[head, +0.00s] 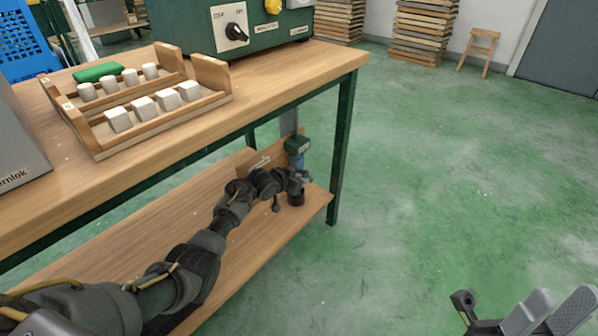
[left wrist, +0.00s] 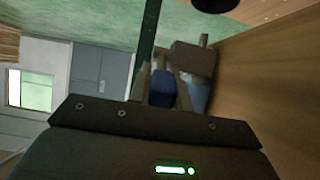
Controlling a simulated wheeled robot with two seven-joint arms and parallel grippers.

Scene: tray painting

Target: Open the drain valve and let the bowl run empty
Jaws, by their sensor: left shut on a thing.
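The drain valve hangs below the tabletop on a grey pipe, with a dark green block (head: 298,145) and a blue part (head: 297,161) under it. My left gripper (head: 300,178) reaches in over the lower shelf and is shut at the blue part. In the left wrist view a dark blue piece (left wrist: 162,89) sits between its fingers, likely the valve's handle. I cannot tell how far the handle is turned. A dark cup-like thing (head: 296,198) shows just below the gripper. No bowl can be made out. My right gripper (head: 562,297) is empty, fingers apart, over the floor.
The lower shelf (head: 232,262) is otherwise largely bare beneath my left arm. A green leg (head: 343,150) stands right of the valve. A wooden tray (head: 160,142) with white blocks and a green machine (head: 215,25) stand on the tabletop. The floor to the right is clear.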

